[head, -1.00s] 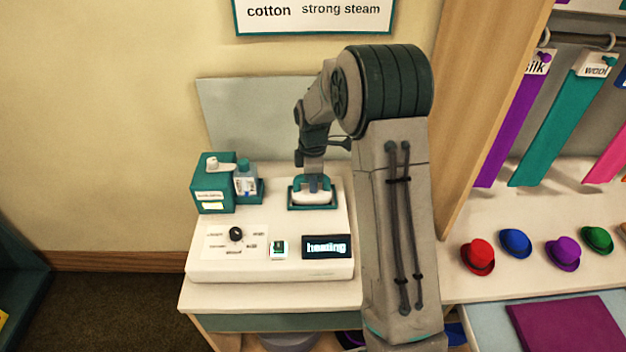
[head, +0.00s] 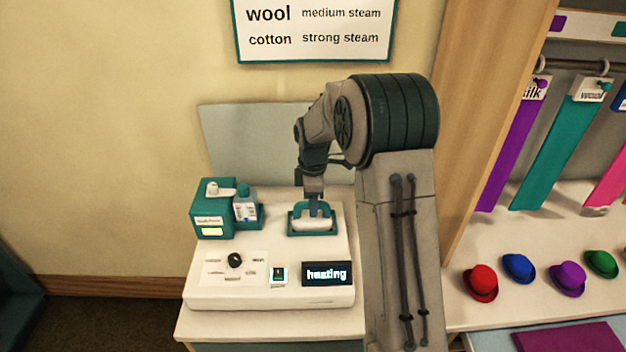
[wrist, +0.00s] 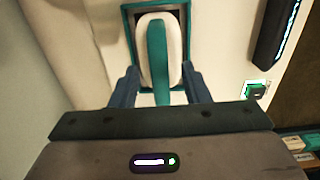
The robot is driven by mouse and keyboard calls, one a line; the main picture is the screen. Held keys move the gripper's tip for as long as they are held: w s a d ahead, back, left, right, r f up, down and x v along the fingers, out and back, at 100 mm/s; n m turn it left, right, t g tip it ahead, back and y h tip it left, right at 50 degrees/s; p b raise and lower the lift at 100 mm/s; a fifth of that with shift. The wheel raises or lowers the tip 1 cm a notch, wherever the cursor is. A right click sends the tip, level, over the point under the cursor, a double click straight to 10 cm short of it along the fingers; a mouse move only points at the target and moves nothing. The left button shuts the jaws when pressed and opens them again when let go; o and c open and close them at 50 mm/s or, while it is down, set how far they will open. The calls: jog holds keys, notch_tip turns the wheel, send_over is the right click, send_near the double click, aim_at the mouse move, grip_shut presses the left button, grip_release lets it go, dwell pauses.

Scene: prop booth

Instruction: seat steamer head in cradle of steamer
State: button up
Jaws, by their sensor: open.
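The steamer (head: 215,292) is a cream unit on the table with a dial, a lit switch and a display reading "heating". The steamer head (head: 308,225), white with a teal handle, sits in the teal-rimmed cradle (head: 292,233) at the unit's back right. In the wrist view the head (wrist: 173,50) lies within the rim of the cradle (wrist: 128,12), its teal handle running lengthwise. My gripper (wrist: 160,78) is open, its two blue-grey fingers apart on either side of the handle. In the head view my gripper (head: 313,205) is directly above the head.
A teal box and a bottle (head: 246,206) stand at the unit's back left. The dial (head: 235,260) and display (head: 327,273) are at the front. A wooden partition (head: 495,120) rises right of my arm, with colored hats (head: 480,282) on the shelf beyond. A steam chart (head: 315,28) hangs on the wall.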

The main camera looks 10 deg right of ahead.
notch_tip(320, 180, up, 12)
jog(key=shift+f+b, duration=0.2)
jog(key=shift+b, duration=0.2)
jog(key=s+m+t, duration=0.3)
jog(key=s+m, duration=1.2)
jog(key=s, duration=1.4)
jog(key=shift+a+m, duration=0.2)
jog(key=shift+m, duration=0.2)
